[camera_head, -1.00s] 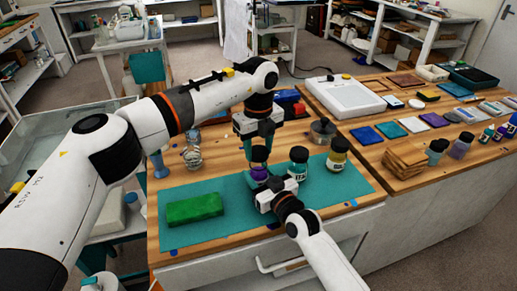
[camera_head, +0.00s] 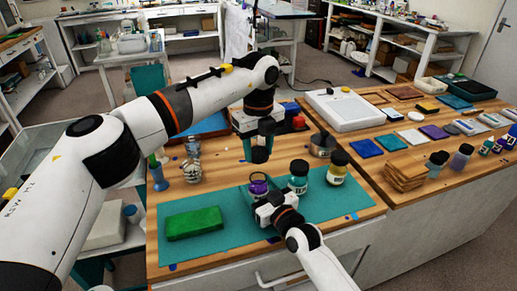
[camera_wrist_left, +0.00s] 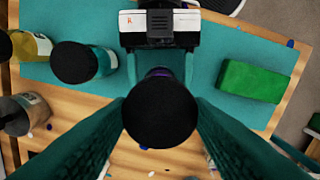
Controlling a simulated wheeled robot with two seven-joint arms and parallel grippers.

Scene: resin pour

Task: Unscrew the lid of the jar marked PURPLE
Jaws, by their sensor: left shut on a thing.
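The purple jar (camera_head: 259,187) stands on the teal mat (camera_head: 215,247) with its top uncovered. My left gripper (camera_head: 260,152) is above it, shut on the black lid (camera_head: 261,156), with a visible gap between lid and jar. In the left wrist view the lid (camera_wrist_left: 160,108) sits between my left fingers and hides most of the jar, leaving a sliver of purple (camera_wrist_left: 158,72). My right gripper (camera_head: 262,204) is low at the jar's near side. Its teal fingers lie along both sides of the jar in the wrist view and look closed on it.
A teal-labelled jar (camera_head: 298,177) and a yellow jar (camera_head: 338,168), both black-lidded, stand close to the right. A metal pot (camera_head: 322,144) is behind them. A green block (camera_head: 194,222) lies on the mat's left, with bare mat around it.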

